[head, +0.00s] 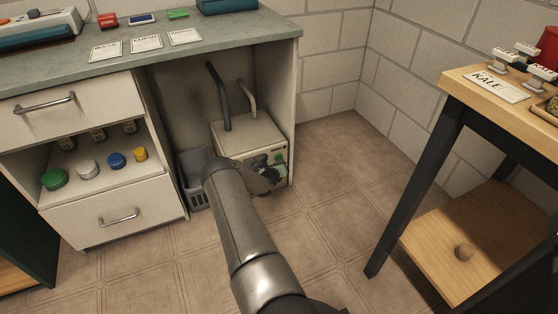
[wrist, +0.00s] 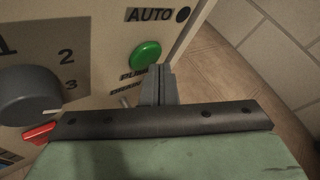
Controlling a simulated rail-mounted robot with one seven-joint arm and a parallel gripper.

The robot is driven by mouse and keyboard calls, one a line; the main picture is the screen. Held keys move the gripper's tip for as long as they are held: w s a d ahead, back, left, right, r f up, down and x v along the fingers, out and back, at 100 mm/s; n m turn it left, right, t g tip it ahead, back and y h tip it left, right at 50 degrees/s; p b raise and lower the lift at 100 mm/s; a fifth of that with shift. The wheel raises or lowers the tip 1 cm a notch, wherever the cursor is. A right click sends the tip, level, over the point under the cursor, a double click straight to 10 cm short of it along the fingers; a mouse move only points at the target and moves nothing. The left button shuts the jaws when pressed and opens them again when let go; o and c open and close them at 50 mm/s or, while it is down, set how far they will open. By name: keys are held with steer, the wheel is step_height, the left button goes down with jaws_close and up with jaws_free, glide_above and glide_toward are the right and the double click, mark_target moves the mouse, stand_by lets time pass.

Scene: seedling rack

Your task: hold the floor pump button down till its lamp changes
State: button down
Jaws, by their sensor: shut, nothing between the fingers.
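The floor pump (head: 248,136) is a pale box with hoses on top, inside the open bay under the bench. Its front panel (wrist: 100,25) fills much of the wrist view. The round green button (wrist: 146,55) is on that panel, above partly hidden lettering. A small dark round spot (wrist: 183,14) sits beside the word AUTO; I cannot tell whether it is the lamp. My gripper (wrist: 158,70) is shut and empty, its tips just below and right of the button. I cannot tell whether they touch the panel. In the head view my arm partly hides the panel.
A dark knob (wrist: 28,96) with numbers and a red lever (wrist: 39,132) are left of my fingers. A grey bin (head: 197,195) stands left of the pump. The bay's right side wall (head: 292,110) is close by. Open floor lies between bench and wooden table (head: 455,85).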

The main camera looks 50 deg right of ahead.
steer(key=shift+w+d+b, duration=0.2)
steer(key=shift+w+b, duration=0.15)
steer(key=shift+w, duration=0.1)
stand_by(1.7)
stand_by(0.4)
steer(key=shift+s+a+p, duration=0.4)
steer(key=shift+s+p, duration=0.4)
steer(key=shift+p, duration=0.15)
steer(key=shift+s+a+p, duration=0.35)
steer(key=shift+s+p, duration=0.4)
steer(key=shift+p, duration=0.05)
steer(key=shift+s+a+p, duration=0.4)
steer(key=shift+s+p, duration=0.35)
steer(key=shift+s, duration=0.05)
steer(key=shift+s+a+p, duration=0.35)
steer(key=shift+s+p, duration=0.4)
steer(key=shift+p, duration=0.05)
